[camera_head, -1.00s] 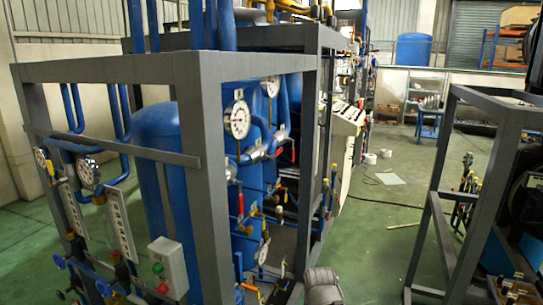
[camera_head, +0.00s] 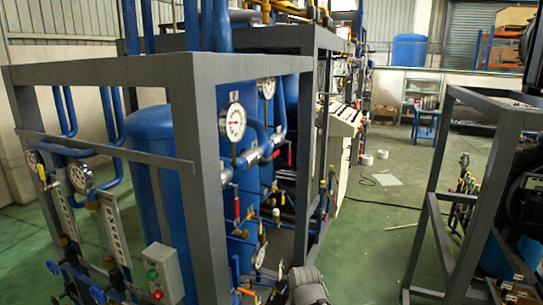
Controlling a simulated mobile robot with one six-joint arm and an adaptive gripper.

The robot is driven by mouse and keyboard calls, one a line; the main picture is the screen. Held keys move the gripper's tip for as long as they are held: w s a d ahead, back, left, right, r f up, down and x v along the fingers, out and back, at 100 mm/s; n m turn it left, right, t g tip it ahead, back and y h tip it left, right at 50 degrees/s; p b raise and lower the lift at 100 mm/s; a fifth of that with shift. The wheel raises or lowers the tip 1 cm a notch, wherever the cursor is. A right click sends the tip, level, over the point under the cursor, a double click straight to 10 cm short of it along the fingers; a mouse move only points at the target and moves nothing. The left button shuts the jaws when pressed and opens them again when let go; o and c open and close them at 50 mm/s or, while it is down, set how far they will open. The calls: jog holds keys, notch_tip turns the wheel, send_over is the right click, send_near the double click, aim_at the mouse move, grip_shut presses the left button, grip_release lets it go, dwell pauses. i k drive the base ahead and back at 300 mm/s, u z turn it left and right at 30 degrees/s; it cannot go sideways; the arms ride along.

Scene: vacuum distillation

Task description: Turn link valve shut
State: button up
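Several valves sit on the blue piping inside the near grey frame; I cannot tell which is the link valve. A red-handled valve (camera_head: 237,208) hangs below the large dial gauge, with a yellow-handled valve (camera_head: 249,213) to its right. More small valves and handles sit lower, near a round gauge (camera_head: 260,256). Two blue knobs, one at left (camera_head: 52,267) and one lower (camera_head: 97,294), are at the bottom left. A grey rounded part at the bottom middle (camera_head: 308,285) looks like my arm; my gripper's fingers do not show.
A grey steel frame (camera_head: 193,130) stands close around blue tanks (camera_head: 150,180). A control box (camera_head: 163,272) with red and green buttons is at its lower left. Another grey frame (camera_head: 420,250) stands at right. Green floor (camera_head: 375,235) lies open between them.

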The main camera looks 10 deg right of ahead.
aim_at(277, 153)
jog(key=i, duration=0.9)
jog(key=z, duration=0.05)
